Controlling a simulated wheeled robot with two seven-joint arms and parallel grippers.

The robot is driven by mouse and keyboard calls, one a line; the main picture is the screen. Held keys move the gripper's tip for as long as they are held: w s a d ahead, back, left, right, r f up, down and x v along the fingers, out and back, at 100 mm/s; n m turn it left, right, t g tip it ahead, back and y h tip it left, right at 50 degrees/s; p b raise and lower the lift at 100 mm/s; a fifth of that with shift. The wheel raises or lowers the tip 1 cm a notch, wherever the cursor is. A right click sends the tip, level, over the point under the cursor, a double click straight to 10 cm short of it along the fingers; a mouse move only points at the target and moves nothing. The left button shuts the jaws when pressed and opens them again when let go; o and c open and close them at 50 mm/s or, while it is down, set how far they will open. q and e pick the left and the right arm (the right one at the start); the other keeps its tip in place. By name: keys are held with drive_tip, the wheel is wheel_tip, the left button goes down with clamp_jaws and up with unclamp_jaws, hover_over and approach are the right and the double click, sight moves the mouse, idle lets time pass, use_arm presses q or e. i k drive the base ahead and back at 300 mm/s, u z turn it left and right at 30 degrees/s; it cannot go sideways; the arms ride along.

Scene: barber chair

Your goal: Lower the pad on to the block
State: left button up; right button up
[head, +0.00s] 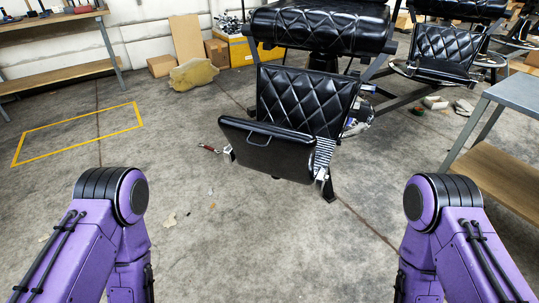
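A black barber chair with quilted padding stands ahead in the head view. Its flat black pad (265,149), with a metal handle on its face, is at the near end and looks tilted up. A ribbed metal block (324,155) shows beside the pad's right edge, partly behind it. The quilted part (308,101) is just behind the pad. My purple arms come in at the lower left and lower right, well short of the chair. Neither gripper shows; both are below the frame or hidden by the arm links.
A second black chair (442,50) stands at the back right. A grey-topped bench (517,94) is at the right, and a wooden shelf bench (57,77) at the upper left. A yellow floor outline (78,131) lies left. The concrete floor before the chair is mostly clear.

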sight(285, 153)
drive_tip(key=z, duration=0.25)
drive_tip(key=i, duration=0.95)
